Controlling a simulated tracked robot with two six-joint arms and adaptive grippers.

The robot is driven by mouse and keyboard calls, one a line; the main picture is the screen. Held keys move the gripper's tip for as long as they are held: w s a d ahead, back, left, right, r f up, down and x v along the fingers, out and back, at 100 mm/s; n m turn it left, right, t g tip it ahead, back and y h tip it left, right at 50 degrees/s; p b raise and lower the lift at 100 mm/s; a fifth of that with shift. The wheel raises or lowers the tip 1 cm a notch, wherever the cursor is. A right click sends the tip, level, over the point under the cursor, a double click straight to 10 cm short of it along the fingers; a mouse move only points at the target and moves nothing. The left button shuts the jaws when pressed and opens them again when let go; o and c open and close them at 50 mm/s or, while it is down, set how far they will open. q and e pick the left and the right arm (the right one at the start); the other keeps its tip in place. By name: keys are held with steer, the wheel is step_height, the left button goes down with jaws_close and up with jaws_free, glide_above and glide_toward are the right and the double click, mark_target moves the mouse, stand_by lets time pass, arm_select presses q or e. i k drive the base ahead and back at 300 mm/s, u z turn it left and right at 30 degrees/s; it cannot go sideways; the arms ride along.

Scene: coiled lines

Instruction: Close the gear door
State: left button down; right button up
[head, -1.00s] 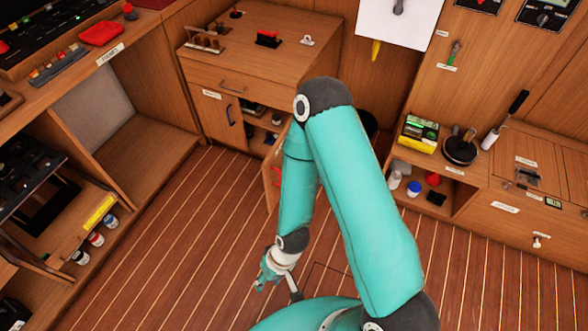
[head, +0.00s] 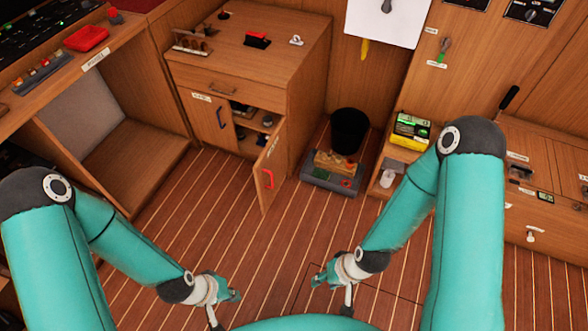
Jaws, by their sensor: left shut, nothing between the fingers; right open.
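A wooden cabinet (head: 245,64) stands at the back centre. Its right-hand door (head: 267,172) is swung well open toward me, with a red handle (head: 268,179) and a small label too small to read. I take it as the gear door. My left gripper (head: 235,296) is shut and empty, low in the picture in front of the open door. My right gripper (head: 318,281) is open and empty, to the right of it. Both are apart from the door.
Inside the open cabinet are shelves (head: 258,127) with small items. A black bin (head: 349,131) and a grey case (head: 328,181) stand on the floor right of the cabinet. An open cubby (head: 120,150) is at left. The striped floor before the door is clear.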

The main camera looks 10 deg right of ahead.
mark_target(270, 169)
steer(key=z, duration=0.1)
steer(key=i, duration=1)
steer(key=u, duration=0.05)
